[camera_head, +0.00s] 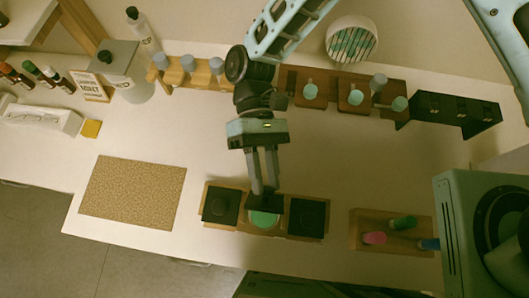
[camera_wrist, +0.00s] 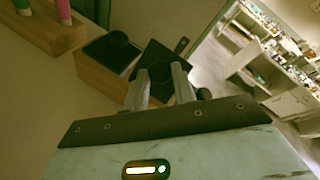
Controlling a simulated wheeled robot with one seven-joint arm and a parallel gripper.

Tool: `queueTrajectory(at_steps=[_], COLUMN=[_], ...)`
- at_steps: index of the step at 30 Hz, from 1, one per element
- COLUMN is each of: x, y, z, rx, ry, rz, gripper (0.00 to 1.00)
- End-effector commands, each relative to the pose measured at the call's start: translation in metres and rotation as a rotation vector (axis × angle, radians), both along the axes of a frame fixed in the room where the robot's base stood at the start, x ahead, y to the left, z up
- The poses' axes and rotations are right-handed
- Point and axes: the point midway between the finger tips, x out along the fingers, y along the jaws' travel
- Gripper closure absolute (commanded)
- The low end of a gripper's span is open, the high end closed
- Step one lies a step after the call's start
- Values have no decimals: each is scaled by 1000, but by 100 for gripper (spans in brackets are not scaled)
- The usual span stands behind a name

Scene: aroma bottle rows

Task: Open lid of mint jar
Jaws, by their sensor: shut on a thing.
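A wooden holder (camera_head: 283,237) near the front edge of the table carries three square jars in a row. The left jar (camera_head: 220,206) and the right jar (camera_head: 306,217) have black lids with round knobs. The middle jar shows green contents (camera_head: 264,218), which I take as the mint. My gripper (camera_head: 263,190) points down over the middle jar, shut on a black lid (camera_head: 265,202). In the wrist view this lid (camera_wrist: 153,57) sits between the fingertips, beside another black lid (camera_wrist: 110,50). The exact gap between the held lid and its jar cannot be told.
A cork mat (camera_head: 132,192) lies left of the holder. A wooden tray with coloured bottles (camera_head: 388,233) is to the right, near a grey-green machine (camera_head: 480,235). Racks with cups (camera_head: 345,92) stand at the back. The table's middle is clear.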

Motion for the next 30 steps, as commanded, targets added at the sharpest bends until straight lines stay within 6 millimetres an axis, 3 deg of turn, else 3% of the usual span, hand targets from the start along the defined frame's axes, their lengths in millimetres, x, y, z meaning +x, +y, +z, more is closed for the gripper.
queueTrajectory(at_steps=[13,14,16,25,30], x=[0,0,0,1,17], y=[0,0,0,0,4], z=[0,0,0,0,1], rx=[0,0,0,0,1], ry=[9,9,9,9,7], rz=[0,0,0,0,-2], gripper=[100,68,51,51,51])
